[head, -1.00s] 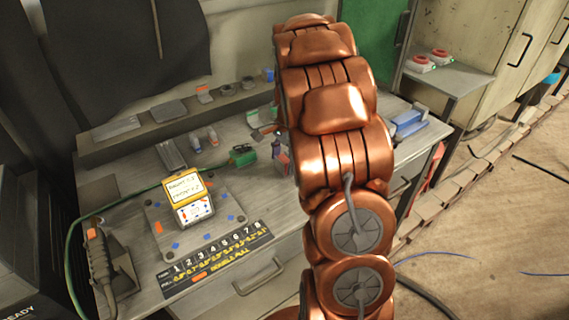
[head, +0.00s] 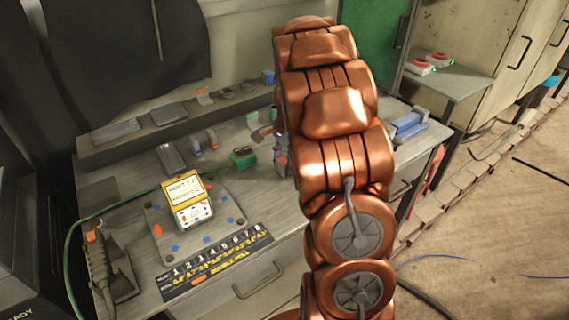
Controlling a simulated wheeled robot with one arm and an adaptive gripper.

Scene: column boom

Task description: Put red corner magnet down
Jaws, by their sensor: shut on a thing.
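My copper arm stands upright through the middle of the head view and covers the right part of the grey workbench (head: 130,190). My gripper is hidden behind it, so what it holds cannot be seen. No thing in view can be surely told as the red corner magnet. A grey plate (head: 216,195) on the bench carries small orange and blue patches. One orange patch (head: 158,230) is at its left side. A yellow device (head: 184,191) with a lit display lies on the plate. A small reddish-brown piece (head: 265,132) shows beside my arm, too small to identify.
A numbered strip (head: 215,262) runs along the bench's front edge. A green cable connector (head: 242,157) and a grey handheld tool (head: 103,262) lie on the bench. A raised back ledge (head: 140,139) holds several small items. A blue item (head: 408,125) sits right of my arm.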

